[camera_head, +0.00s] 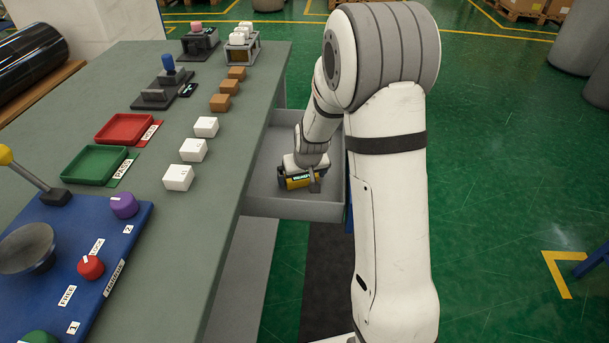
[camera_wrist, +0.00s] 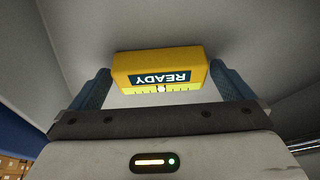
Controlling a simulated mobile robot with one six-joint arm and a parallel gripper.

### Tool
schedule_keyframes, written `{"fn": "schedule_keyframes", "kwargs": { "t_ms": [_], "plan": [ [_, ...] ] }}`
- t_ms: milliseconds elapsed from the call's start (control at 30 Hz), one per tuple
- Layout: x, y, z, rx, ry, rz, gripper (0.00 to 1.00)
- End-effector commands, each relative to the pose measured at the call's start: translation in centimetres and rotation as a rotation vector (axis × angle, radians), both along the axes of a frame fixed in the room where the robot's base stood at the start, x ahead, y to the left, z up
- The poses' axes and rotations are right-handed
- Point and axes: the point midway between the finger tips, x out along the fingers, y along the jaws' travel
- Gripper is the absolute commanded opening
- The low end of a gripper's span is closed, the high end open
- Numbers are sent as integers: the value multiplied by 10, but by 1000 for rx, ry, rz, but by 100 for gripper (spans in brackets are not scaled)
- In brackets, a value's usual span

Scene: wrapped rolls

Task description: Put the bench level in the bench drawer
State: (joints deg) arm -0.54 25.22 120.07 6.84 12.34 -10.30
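The bench level is a small yellow block with a dark READY label and a marked scale. It shows in the wrist view (camera_wrist: 160,68) between the fingertips of my gripper (camera_wrist: 160,80), and its ends meet or nearly meet both fingers. In the head view the level (camera_head: 297,182) is low inside the open bench drawer (camera_head: 265,206), near its front wall. My gripper (camera_head: 306,178) reaches down over the drawer. The grip looks closed on the level's ends. I cannot tell whether the level touches the drawer floor.
The green-grey bench (camera_head: 150,215) holds white blocks (camera_head: 193,150), brown blocks (camera_head: 220,102), a red tray (camera_head: 124,129), a green tray (camera_head: 94,165) and a blue control panel (camera_head: 110,270). The drawer walls stand close around my gripper. Green floor to the right is open.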

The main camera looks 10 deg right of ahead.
Motion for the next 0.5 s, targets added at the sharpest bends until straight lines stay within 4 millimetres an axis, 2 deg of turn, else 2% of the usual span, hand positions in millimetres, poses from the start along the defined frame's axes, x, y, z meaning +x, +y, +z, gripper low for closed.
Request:
{"fn": "schedule_keyframes", "kwargs": {
  "t_ms": [267, 367, 500],
  "plan": [
    [0, 0, 4, 0, 0, 1, 100],
    [-3, 0, 14, 0, -3, 1, 100],
    [-13, -1, 40, 0, -4, 1, 100]
  ]
}}
